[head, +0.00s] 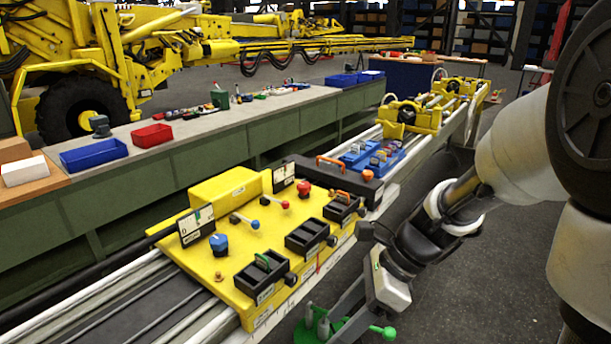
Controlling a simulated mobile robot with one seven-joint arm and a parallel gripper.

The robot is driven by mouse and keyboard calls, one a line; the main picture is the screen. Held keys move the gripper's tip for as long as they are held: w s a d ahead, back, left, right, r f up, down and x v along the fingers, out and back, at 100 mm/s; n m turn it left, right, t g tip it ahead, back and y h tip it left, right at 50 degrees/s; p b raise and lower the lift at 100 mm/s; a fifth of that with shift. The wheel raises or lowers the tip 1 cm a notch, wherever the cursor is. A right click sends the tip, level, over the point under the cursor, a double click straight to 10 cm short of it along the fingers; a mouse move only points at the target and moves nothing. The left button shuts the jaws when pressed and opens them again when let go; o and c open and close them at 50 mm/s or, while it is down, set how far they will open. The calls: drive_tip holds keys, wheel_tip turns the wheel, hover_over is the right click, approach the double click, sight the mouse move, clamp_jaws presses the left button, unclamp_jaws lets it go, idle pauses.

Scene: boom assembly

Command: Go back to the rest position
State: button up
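My arm comes in from the right edge and reaches down and left. My gripper (386,284) is at its lower end, over the floor just right of the yellow control panel (225,266) and apart from it. Its fingers are not clear, so I cannot tell whether it is open or shut or holds anything. A green piece with grey pegs and a green ball (389,332) shows below it at the bottom edge.
White rails (60,309) run under the panel towards a yellow carriage (409,112) at the back. A blue tray (372,158) with small parts sits beyond the panel. A long green workbench (190,140) stands behind. Dark floor (470,280) at right is clear.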

drive_tip(key=s+d+r+n+t+h+p, duration=0.1)
drive_tip(key=s+d+r+n+t+h, duration=0.2)
drive_tip(key=r+n, duration=0.4)
drive_tip(key=s+d+r+n+t+h+p, duration=0.1)
drive_tip(key=s+d+r+n+t+h, duration=0.2)
drive_tip(key=n, duration=1)
wheel_tip(320, 180, up, 5)
drive_tip(key=d, duration=0.2)
drive_tip(key=shift+s+d+r+t+h, duration=0.15)
drive_tip(key=shift+s+d+t+h, duration=0.15)
drive_tip(key=shift+s+d+h, duration=0.1)
